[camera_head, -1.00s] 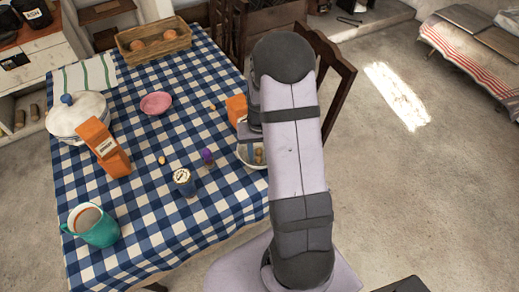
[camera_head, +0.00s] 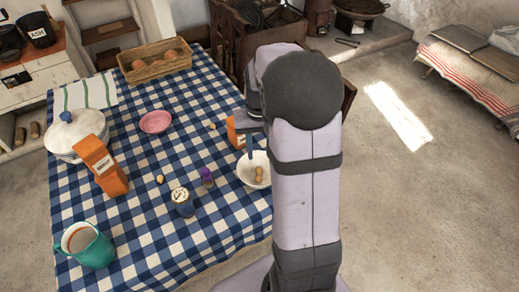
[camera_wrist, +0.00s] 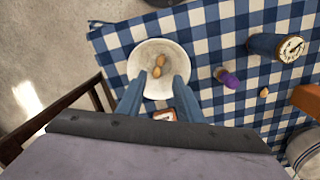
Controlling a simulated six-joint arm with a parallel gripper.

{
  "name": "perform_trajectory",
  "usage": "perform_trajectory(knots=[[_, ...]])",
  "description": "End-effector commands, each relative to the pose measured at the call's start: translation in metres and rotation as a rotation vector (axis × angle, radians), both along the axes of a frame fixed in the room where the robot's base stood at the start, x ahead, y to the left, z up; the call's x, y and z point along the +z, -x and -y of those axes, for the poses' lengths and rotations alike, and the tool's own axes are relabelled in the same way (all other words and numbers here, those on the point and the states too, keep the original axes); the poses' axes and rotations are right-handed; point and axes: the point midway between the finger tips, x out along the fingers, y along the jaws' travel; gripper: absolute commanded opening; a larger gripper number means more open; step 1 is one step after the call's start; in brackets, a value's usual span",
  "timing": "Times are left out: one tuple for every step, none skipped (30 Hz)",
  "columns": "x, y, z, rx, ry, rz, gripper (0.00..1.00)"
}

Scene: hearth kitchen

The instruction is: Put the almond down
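A white bowl (camera_head: 249,182) stands near the right edge of the table, with two small brown nuts (camera_head: 259,174) in it. They look like almonds, but I cannot tell their kind surely. In the wrist view the bowl (camera_wrist: 140,82) lies beyond my fingertips, and the nuts (camera_wrist: 159,66) show in the gap. My gripper (camera_wrist: 160,78) is open, its two blue fingers apart with nothing seen between them. One finger shows above the bowl in the head view. Another small nut (camera_head: 160,179) lies on the cloth, and a tan one (camera_head: 212,126) lies farther back.
A purple-topped item (camera_head: 207,177) and a dark blue jar (camera_head: 182,203) stand left of the bowl. An orange box (camera_head: 235,132) is partly hidden behind my arm. A teal mug (camera_head: 90,246), an orange carton (camera_head: 103,167), a white pot (camera_head: 76,135) and a pink dish (camera_head: 156,122) stand farther left.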

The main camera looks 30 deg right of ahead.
Motion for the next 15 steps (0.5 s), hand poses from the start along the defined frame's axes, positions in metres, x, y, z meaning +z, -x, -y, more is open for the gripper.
perform_trajectory(knots=[[0.002,0.0,0.0,0.0,0.0,0.0,0.33],[0.002,0.0,0.0,0.0,0.0,0.0,0.33],[0.003,0.0,0.0,0.0,0.0,0.0,0.33],[0.003,0.0,-0.001,0.001,0.0,0.0,0.33],[0.003,0.001,-0.002,0.003,0.0,0.0,0.33],[0.004,0.002,-0.004,0.008,0.0,0.0,0.33],[0.004,0.004,-0.007,0.015,0.0,0.0,0.33],[0.004,0.006,-0.011,0.024,0.0,-0.001,0.33],[0.004,0.01,-0.018,0.04,0.0,0.001,0.33],[0.004,0.014,-0.024,0.054,0.0,0.001,0.33],[0.004,0.019,-0.032,0.071,0.0,0.0,0.33],[0.004,0.027,-0.042,0.096,0.0,0.0,0.33],[0.004,0.034,-0.051,0.117,0.001,0.001,0.33],[0.004,0.041,-0.06,0.139,0.001,0.001,0.33],[0.003,0.052,-0.071,0.169,0.001,0.001,0.33]])
